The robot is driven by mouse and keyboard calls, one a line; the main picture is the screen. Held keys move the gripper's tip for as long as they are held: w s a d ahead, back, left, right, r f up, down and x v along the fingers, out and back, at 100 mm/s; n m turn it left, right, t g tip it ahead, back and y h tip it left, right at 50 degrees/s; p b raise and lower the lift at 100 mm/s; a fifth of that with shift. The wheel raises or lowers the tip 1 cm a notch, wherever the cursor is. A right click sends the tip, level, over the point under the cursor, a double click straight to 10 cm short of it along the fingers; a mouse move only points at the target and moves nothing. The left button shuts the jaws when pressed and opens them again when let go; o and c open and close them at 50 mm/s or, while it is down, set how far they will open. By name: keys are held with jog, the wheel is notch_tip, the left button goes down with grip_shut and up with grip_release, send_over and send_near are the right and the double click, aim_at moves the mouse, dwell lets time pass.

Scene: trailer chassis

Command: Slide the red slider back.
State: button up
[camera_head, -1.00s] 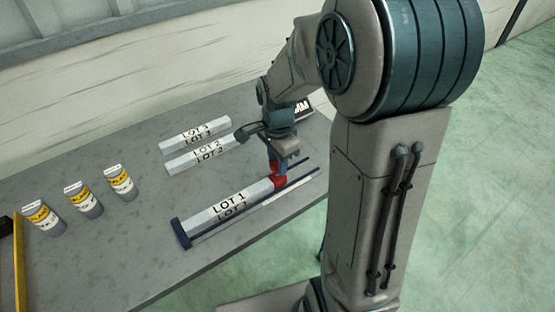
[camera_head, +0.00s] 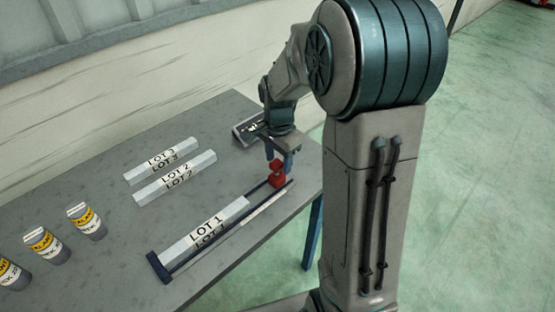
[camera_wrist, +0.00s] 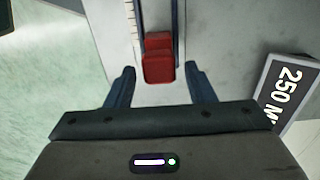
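The red slider (camera_head: 277,174) sits on a dark rail (camera_head: 258,188) near the table's right end. A grey bar marked LOT 1 (camera_head: 205,230) lies along the rail, with a clear gap between its end and the slider. My gripper (camera_head: 281,165) is just above and beside the slider. In the wrist view the slider (camera_wrist: 158,58) lies beyond the fingertips, between their lines. My gripper (camera_wrist: 160,75) is open, its two fingers wide apart with nothing between them.
Bars marked LOT 2 (camera_head: 175,178) and LOT 3 (camera_head: 161,160) lie behind. Several yellow-labelled containers (camera_head: 86,222) stand at left. A sign reading 250 M (camera_wrist: 287,92) lies beside my gripper.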

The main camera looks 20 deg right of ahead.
notch_tip(320, 180, up, 14)
dwell(0.7)
jog(key=shift+s+f, duration=0.1)
jog(key=s+f+n+t, duration=0.1)
jog(key=s+f+n, duration=0.1)
jog(key=s+n, duration=0.4)
jog(key=s+a+f+n+t, duration=0.1)
jog(key=s+f+n+t, duration=0.1)
jog(key=s+n, duration=0.4)
jog(key=s, duration=0.5)
jog(key=shift+s+a+f+n, duration=0.15)
jog(key=shift+s+a+n, duration=0.15)
jog(key=shift+s, duration=0.1)
jog(key=c, duration=0.3)
jog(key=shift+d, duration=0.1)
jog(key=shift+c, duration=0.3)
